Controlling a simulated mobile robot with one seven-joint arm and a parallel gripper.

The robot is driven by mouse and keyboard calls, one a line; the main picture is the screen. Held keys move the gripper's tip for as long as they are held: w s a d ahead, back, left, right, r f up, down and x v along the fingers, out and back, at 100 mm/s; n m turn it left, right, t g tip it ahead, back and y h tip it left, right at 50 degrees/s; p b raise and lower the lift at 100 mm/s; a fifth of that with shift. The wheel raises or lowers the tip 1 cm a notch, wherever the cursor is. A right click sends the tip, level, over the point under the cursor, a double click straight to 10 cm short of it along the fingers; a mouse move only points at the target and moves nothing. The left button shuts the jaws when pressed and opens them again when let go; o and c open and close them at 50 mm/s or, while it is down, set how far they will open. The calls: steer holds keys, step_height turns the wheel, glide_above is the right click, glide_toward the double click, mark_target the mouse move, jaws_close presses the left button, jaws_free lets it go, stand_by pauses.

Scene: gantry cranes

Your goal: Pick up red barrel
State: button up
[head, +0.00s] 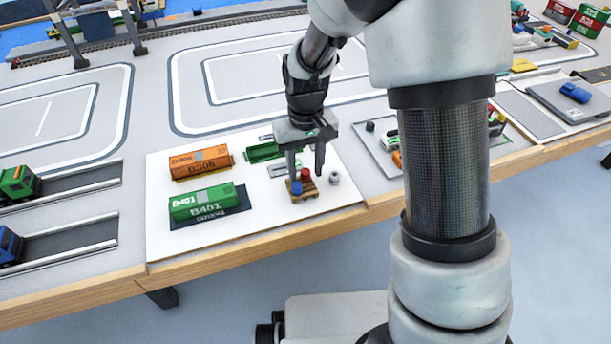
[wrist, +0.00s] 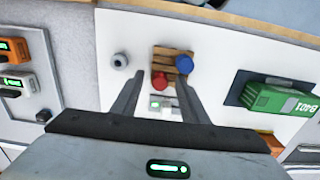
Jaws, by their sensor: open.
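The red barrel (head: 305,174) stands on a small wooden pallet (head: 309,191) on the white board, next to a blue barrel (head: 296,187). My gripper (head: 306,172) points down over the pallet, open, with its fingers around the place of the red barrel in the head view. The fingers do not visibly touch the red barrel. I cannot tell the exact height of the fingertips.
A grey nut-like piece (head: 335,178) stands just right of the pallet. The white board's front strip (head: 260,222) is bare.

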jaws_close()
steer(key=shift+r, duration=0.1)
